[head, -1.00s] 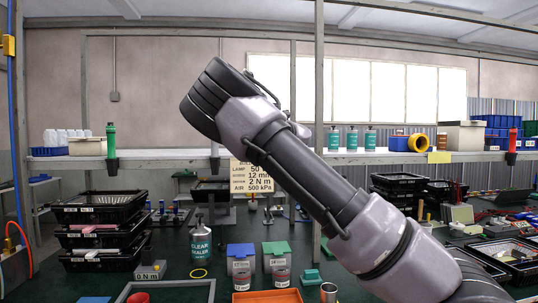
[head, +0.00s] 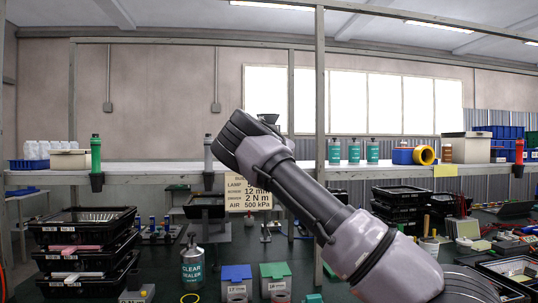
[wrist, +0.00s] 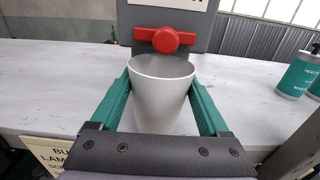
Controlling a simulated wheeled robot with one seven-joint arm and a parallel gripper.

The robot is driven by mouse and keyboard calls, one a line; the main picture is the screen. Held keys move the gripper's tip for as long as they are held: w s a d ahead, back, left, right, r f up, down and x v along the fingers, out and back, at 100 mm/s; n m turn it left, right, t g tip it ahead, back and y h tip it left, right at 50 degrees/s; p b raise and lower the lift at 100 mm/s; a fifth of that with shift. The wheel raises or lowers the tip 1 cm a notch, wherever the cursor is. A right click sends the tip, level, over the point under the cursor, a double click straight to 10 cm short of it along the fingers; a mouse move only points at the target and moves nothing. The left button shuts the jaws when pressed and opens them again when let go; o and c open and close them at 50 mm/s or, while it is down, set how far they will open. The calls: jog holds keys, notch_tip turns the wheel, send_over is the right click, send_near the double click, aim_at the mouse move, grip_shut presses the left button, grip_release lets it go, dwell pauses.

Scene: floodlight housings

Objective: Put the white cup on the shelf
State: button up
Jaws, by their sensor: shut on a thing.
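The white cup (wrist: 162,92) shows in the wrist view, upright, with its open rim facing up. My gripper (wrist: 160,80) is shut on it, with one green finger on each side. The grey-white shelf (wrist: 60,92) spreads behind and to both sides of the cup. I cannot tell whether the cup's base touches it. In the head view the shelf (head: 150,174) runs across the middle, and my arm reaches up in front of it. The cup and the fingers are not clearly seen there.
A grey upright piece with a red knob (wrist: 165,40) stands close behind the cup. Teal bottles (wrist: 300,74) stand on the shelf to the right, also in the head view (head: 353,151). A green tube (head: 96,154) is at the shelf's front edge. Shelf beside the cup is clear.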

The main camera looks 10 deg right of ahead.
jog(key=shift+w, duration=0.7)
jog(key=w, duration=0.3)
jog(key=shift+w, duration=0.25)
jog(key=shift+f, duration=0.55)
jog(key=shift+c, duration=0.7)
jog(key=shift+f, duration=0.2)
jog(key=shift+f, duration=0.1)
jog(key=o, duration=1.5)
jog(key=shift+c, duration=0.2)
